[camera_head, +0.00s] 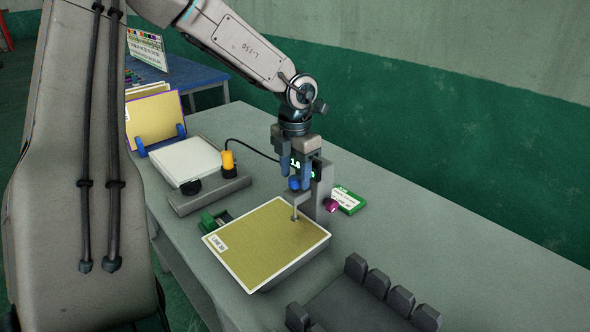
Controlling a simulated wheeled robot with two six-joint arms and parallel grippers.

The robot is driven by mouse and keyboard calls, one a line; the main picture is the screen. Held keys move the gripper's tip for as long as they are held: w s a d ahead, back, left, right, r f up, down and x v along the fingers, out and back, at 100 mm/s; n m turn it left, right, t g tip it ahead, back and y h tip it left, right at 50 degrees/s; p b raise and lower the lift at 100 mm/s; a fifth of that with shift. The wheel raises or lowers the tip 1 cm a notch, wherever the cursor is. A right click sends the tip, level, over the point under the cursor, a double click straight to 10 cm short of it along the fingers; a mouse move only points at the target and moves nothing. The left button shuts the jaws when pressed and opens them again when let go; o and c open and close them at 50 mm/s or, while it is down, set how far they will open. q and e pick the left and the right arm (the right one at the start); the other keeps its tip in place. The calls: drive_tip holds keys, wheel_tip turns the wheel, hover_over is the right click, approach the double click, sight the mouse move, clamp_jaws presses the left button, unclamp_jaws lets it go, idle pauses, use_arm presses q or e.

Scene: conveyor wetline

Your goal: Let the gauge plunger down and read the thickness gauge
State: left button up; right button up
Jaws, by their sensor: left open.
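The thickness gauge (325,190) is a grey stand at the middle of the bench, with a dark display showing green digits. My gripper partly covers the display, so I cannot read the full value. A blue knob (294,184) tops the thin plunger (295,212), whose tip appears to touch the gold panel (262,250). The panel has a white edge and a label, and lies on a grey block under the gauge. My left gripper (295,177) is open, pointing down, with its blue-grey fingers around or just above the knob. My right gripper is out of view.
A green-and-white card (347,200) and a magenta piece (331,206) lie right of the gauge. A dark rack (350,305) is at the front right. A grey bar with a yellow-orange piece (228,160), a white slab (185,160) and a green clamp (214,220) are left.

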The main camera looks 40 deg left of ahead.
use_arm(q)
wheel_tip(320, 180, up, 6)
drive_tip(key=shift+f+p, duration=0.15)
drive_tip(key=shift+p, duration=0.75)
